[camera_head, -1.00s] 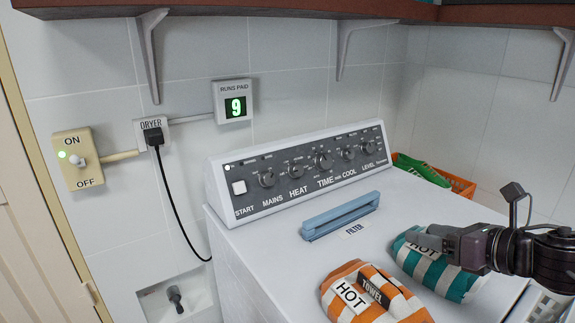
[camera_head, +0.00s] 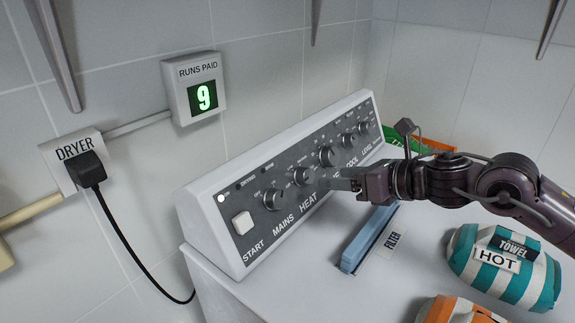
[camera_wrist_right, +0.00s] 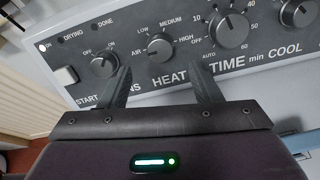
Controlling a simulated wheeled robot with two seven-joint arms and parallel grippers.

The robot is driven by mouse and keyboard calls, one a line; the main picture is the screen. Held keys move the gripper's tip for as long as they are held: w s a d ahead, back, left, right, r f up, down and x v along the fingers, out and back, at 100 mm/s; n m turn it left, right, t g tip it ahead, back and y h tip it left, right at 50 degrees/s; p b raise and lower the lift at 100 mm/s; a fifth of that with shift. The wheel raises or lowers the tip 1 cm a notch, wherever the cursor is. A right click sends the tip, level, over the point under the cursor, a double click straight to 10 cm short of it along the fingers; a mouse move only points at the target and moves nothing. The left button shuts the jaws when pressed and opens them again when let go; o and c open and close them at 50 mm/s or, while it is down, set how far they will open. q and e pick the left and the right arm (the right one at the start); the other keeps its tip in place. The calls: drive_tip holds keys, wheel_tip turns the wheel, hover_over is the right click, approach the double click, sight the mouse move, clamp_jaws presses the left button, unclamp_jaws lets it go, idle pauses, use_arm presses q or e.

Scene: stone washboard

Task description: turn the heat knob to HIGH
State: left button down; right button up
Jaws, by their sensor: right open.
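The heat knob (camera_head: 302,176) is a round dark knob on the dryer's sloped control panel (camera_head: 241,200), above the word HEAT. In the right wrist view the heat knob (camera_wrist_right: 160,46) has AIR, LOW, MEDIUM and HIGH around it; HIGH is on its right. Its pointer is too small to read surely. My right gripper (camera_head: 324,184) is in front of the panel, close to the heat knob's lower right. In the wrist view its fingers (camera_wrist_right: 160,80) are open and empty, spread below the knob to either side, apart from it. My left gripper is out of view.
The mains knob (camera_head: 271,199) and time knob (camera_head: 326,156) flank the heat knob closely. A white START button (camera_head: 242,222) is at the panel's left. A blue filter handle (camera_head: 366,240) and striped towel bundles (camera_head: 505,268) lie on the dryer top. A counter (camera_head: 194,88) reads 9.

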sight(310, 176)
drive_tip(key=p+x, duration=0.1)
drive_tip(key=x, duration=0.5)
drive_tip(key=shift+w+a+p, duration=0.25)
drive_tip(key=shift+a+p, duration=0.1)
drive_tip(key=shift+w+a+f, duration=0.2)
drive_tip(key=shift+a, duration=0.1)
drive_tip(key=shift+c, duration=0.3)
drive_tip(key=c, duration=0.9)
